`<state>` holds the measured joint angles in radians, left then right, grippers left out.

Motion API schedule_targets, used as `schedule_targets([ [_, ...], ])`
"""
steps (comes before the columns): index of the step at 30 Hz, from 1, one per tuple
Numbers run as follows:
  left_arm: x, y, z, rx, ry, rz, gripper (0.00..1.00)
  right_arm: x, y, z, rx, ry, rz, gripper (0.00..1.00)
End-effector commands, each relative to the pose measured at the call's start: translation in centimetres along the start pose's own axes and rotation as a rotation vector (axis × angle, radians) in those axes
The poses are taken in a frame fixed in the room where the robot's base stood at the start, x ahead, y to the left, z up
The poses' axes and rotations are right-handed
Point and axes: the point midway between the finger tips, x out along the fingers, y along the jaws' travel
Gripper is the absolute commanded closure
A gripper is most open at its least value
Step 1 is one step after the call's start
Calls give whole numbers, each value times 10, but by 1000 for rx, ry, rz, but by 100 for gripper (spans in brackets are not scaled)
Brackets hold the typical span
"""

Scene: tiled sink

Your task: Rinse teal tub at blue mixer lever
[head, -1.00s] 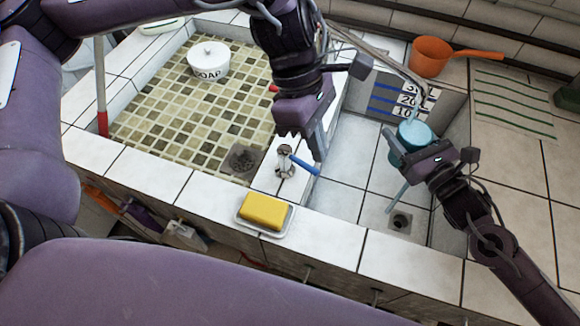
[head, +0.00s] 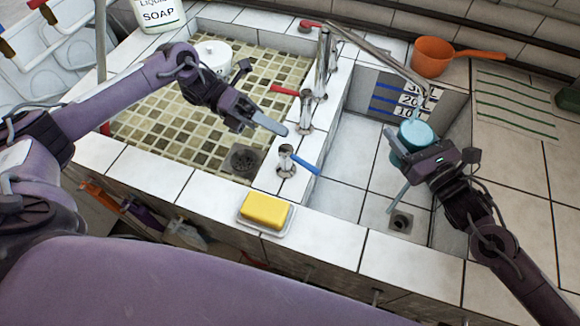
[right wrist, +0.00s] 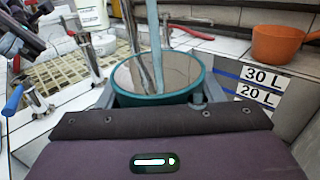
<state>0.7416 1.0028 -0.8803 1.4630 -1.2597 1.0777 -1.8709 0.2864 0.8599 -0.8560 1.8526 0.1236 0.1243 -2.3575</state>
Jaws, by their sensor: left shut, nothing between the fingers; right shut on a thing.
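The teal tub (head: 416,133) is in the right basin under the end of the long spout (head: 385,55). My right gripper (head: 398,150) is shut on the tub's side. In the right wrist view the tub (right wrist: 185,98) looks upright, and a pale blue stream (right wrist: 153,30) comes down into it. The blue mixer lever (head: 305,163) sits on the divider between the basins, pointing right and toward me. My left gripper (head: 283,129) is shut and empty above the left basin, just behind the lever and apart from it. A pale strand below the tub cannot be made out clearly.
A red lever (head: 284,90) stands behind the blue one. A yellow sponge (head: 265,209) lies in a dish on the front ledge. An orange dipper (head: 432,57) stands behind the right basin. A white soap pot (head: 213,55) is in the tiled left basin.

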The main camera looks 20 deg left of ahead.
Motion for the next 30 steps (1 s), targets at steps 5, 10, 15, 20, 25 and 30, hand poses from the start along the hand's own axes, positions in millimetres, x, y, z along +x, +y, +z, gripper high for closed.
schedule_targets([
  [5,-40,21,-22,-105,-151,-26,100,0,0,2,-1,-4,0,66],
  [10,-42,35,-56,-230,-177,-61,100,0,0,2,-1,-4,0,66],
  [15,-38,40,-74,-295,-169,-77,100,0,0,2,-1,-4,0,66],
  [20,-32,40,-77,-308,-165,-83,100,0,0,2,-1,-4,0,66],
  [25,-20,40,-76,-308,-163,-86,100,0,0,2,-1,-4,0,66],
  [30,0,38,-72,-307,-164,-88,100,0,0,2,-1,-4,0,66],
])
